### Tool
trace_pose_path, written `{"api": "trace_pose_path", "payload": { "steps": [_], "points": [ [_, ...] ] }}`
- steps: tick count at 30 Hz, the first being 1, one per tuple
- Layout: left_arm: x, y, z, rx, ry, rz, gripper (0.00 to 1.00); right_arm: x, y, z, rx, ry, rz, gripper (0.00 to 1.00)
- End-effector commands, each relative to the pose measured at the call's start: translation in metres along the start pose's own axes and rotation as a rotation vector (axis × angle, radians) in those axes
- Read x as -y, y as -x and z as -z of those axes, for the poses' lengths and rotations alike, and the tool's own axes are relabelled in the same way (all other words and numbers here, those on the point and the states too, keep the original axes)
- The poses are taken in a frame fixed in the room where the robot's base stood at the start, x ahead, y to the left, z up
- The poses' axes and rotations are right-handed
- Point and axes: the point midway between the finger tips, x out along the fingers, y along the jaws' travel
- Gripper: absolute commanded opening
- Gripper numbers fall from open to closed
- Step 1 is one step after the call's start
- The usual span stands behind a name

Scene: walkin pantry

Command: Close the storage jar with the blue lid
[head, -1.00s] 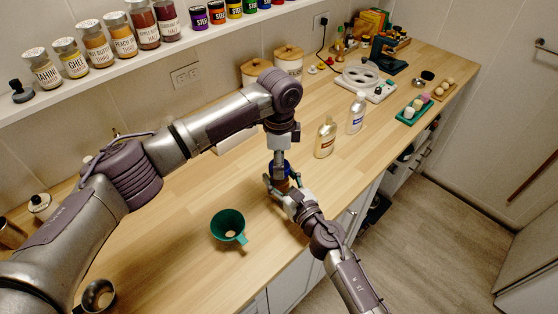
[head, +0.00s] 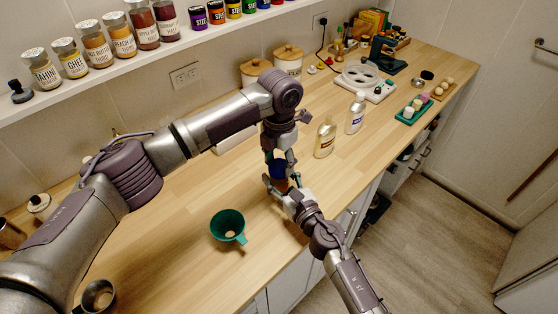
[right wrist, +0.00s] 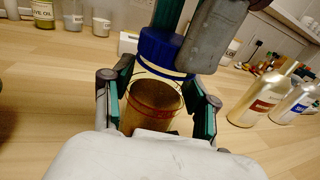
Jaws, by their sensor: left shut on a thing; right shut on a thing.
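The blue lid (head: 278,171) is in my left gripper (head: 280,160), which reaches down from above. In the right wrist view the lid (right wrist: 163,52) sits over the mouth of the storage jar (right wrist: 152,108), a clear jar with brown contents and a red band. The lid looks slightly tilted in that view, and I cannot tell whether it is fully seated. My right gripper (head: 281,188) is shut around the jar's sides from the front. In the head view the jar is mostly hidden by the lid and grippers.
A green funnel (head: 228,226) stands on the counter left of my right gripper. Two bottles (head: 325,137) (head: 355,114) stand to the right, beyond the jar. A metal cup (head: 98,296) is at the lower left. The counter around the jar is otherwise clear.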

Motion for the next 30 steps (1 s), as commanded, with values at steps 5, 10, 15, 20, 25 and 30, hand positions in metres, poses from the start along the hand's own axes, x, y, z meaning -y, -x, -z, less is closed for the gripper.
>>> {"api": "trace_pose_path", "payload": {
  "steps": [5,10,15,20,25,30],
  "points": [
    [-0.001,0.001,0.0,0.002,-0.015,-0.002,0.43,0.0,0.0,0.001,-0.002,0.0,0.001,0.0],
    [-0.001,0.001,0.0,0.002,-0.013,-0.002,0.62,0.0,0.001,0.001,-0.002,0.0,0.001,0.0],
    [-0.001,0.001,0.0,0.001,-0.013,-0.001,0.79,0.0,0.001,0.001,-0.002,0.0,0.001,0.0],
    [0.0,0.0,0.0,0.001,-0.012,-0.001,0.79,0.0,0.0,0.001,-0.002,0.0,0.0,0.0],
    [0.0,0.005,-0.001,0.002,-0.013,-0.001,0.79,0.0,0.0,0.001,-0.002,0.0,0.0,0.0],
    [0.0,0.025,-0.001,0.004,-0.013,-0.002,0.79,0.0,0.0,0.001,-0.002,0.0,0.0,0.0]
  ]
}}
